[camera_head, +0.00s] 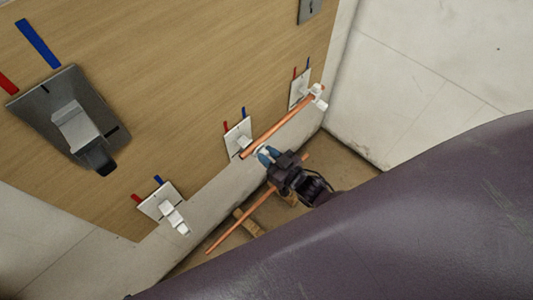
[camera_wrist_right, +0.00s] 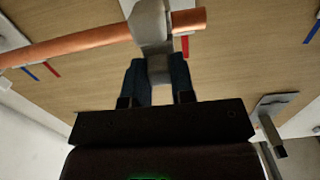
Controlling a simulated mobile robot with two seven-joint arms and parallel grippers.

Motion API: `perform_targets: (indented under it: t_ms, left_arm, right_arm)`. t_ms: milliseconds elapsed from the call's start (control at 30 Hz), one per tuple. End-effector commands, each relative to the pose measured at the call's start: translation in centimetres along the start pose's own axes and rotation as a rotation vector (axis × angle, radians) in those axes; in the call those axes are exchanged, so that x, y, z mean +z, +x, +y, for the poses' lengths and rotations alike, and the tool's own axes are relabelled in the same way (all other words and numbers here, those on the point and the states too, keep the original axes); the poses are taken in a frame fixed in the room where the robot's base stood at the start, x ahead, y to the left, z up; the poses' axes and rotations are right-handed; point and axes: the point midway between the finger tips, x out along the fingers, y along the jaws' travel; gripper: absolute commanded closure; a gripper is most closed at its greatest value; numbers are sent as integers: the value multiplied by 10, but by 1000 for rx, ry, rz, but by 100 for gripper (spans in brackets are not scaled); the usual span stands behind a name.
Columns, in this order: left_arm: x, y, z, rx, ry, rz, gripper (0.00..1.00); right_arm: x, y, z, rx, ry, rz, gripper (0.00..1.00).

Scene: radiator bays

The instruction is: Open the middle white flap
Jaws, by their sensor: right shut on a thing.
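Three white plates with flaps sit along the lower edge of the wooden board. The middle white flap (camera_wrist_right: 150,30) is at the end of a copper pipe. Its white plate (camera_head: 236,133) shows in the head view, with the flap largely hidden behind the pipe and gripper. My right gripper (camera_head: 264,154) has its blue fingers on either side of the flap's grey-white end, shut on it; the fingers also show in the wrist view (camera_wrist_right: 159,72). The copper pipe (camera_head: 285,120) runs from the middle flap to the right white flap (camera_head: 318,93). My left gripper is not in view.
The left white flap (camera_head: 174,216) holds no pipe and hangs out. A large grey flap (camera_head: 75,130) is at the upper left of the wooden board (camera_head: 170,60). Another copper pipe (camera_head: 235,225) lies below on wooden blocks, close under my right gripper. A pale wall stands at the right.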

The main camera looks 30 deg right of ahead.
Motion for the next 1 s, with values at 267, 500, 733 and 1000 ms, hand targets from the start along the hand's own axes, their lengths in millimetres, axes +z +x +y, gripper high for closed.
perform_targets:
  t_ms: [267,500,733,1000]
  left_arm:
    - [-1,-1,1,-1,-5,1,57]
    - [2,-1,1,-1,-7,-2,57]
    - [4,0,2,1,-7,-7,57]
    - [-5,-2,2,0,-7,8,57]
  right_arm:
    - [-1,1,0,0,0,2,100]
    - [-1,1,0,0,1,1,51]
    - [-1,0,0,0,1,1,51]
    - [-2,-29,0,1,1,0,51]
